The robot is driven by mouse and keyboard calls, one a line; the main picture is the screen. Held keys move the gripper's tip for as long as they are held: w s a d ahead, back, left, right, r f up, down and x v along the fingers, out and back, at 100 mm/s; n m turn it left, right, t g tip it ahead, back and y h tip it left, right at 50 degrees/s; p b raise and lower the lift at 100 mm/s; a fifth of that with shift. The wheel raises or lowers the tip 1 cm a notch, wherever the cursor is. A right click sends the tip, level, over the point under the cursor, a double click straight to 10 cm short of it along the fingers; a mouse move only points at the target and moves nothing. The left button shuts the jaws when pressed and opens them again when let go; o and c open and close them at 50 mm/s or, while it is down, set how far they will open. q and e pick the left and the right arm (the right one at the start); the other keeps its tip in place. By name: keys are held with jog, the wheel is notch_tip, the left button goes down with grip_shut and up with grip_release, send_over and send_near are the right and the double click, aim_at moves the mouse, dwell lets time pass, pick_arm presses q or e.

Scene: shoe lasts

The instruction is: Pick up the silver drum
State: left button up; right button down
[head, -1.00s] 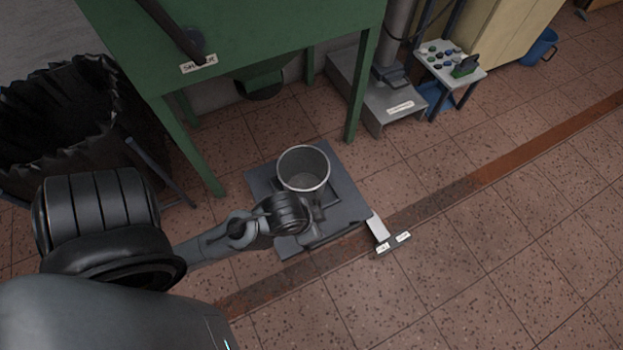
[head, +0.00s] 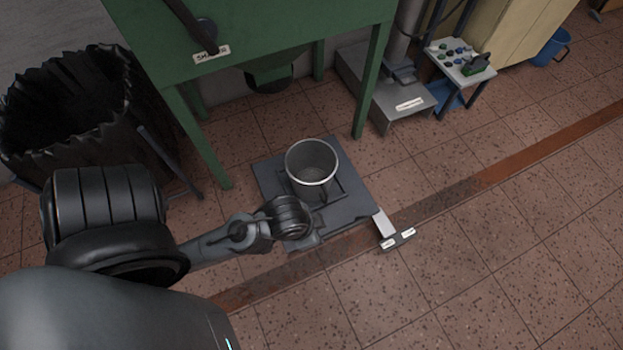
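The silver drum (head: 311,168) is an open-topped metal cylinder. It stands upright on a dark grey floor platform (head: 357,207) and looks empty. My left gripper (head: 308,240) is at the end of the arm from the left, over the front edge of the platform, just below the drum in the picture. Its fingers are hidden or too small to make out, so I cannot tell if it is open. I see a gap between the wrist and the drum. My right gripper is out of view.
A green machine (head: 245,30) on legs stands behind the platform. A black-lined bin (head: 75,110) is at the left. A grey base unit (head: 405,108) and a small table (head: 460,65) with coloured knobs stand at the back right. The tiled floor at the right is clear.

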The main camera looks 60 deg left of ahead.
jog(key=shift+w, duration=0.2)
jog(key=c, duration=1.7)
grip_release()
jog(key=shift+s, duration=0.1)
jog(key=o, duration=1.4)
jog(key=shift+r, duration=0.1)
